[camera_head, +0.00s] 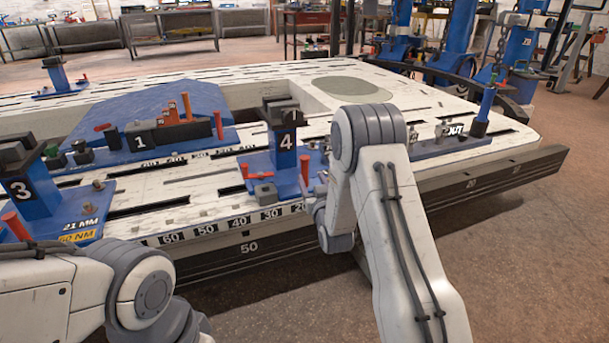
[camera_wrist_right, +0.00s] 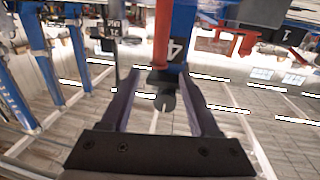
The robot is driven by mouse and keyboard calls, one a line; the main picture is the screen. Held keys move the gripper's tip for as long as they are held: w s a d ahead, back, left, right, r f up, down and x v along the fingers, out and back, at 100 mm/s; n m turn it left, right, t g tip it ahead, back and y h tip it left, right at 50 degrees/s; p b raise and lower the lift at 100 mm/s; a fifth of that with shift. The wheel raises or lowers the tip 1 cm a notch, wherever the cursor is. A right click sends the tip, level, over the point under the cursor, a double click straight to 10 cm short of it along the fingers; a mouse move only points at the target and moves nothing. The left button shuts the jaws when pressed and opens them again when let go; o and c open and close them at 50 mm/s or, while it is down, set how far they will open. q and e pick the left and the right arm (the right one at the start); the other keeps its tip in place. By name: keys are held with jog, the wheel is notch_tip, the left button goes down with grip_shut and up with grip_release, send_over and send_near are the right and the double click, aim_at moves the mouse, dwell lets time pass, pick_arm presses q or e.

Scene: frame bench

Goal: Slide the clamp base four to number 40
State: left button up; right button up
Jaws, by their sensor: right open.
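Clamp base four (camera_head: 286,174) is a blue plate and post marked 4, with red pins. It stands upright on the white bench, its front edge just behind the printed number scale (camera_head: 240,222), by the 20 and 30 marks. The number 40 is left of it. In the right wrist view the post marked 4 (camera_wrist_right: 180,38) and a red pin (camera_wrist_right: 162,35) show upside down. My right gripper (camera_wrist_right: 158,78) is open, its fingers either side of a dark rounded part below the post; contact cannot be told. In the head view my right arm hides the base's right side.
Clamp base three (camera_head: 35,190) stands at the left. A blue base marked 1 (camera_head: 150,110) lies behind, left of base four. Another blue base (camera_head: 450,142) with a post is at the right. The slotted bench top (camera_head: 180,184) is bare between bases three and four.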

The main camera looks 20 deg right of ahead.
aim_at(305, 165)
jog(key=w+b, duration=0.1)
jog(key=w, duration=0.2)
jog(key=w+b, duration=0.1)
jog(key=w, duration=0.2)
jog(key=w+d+b, duration=0.1)
jog(key=w, duration=0.2)
jog(key=shift+d+f, duration=0.1)
jog(key=shift+w+b, duration=0.4)
jog(key=shift+w, duration=0.15)
grip_shut()
dwell(0.7)
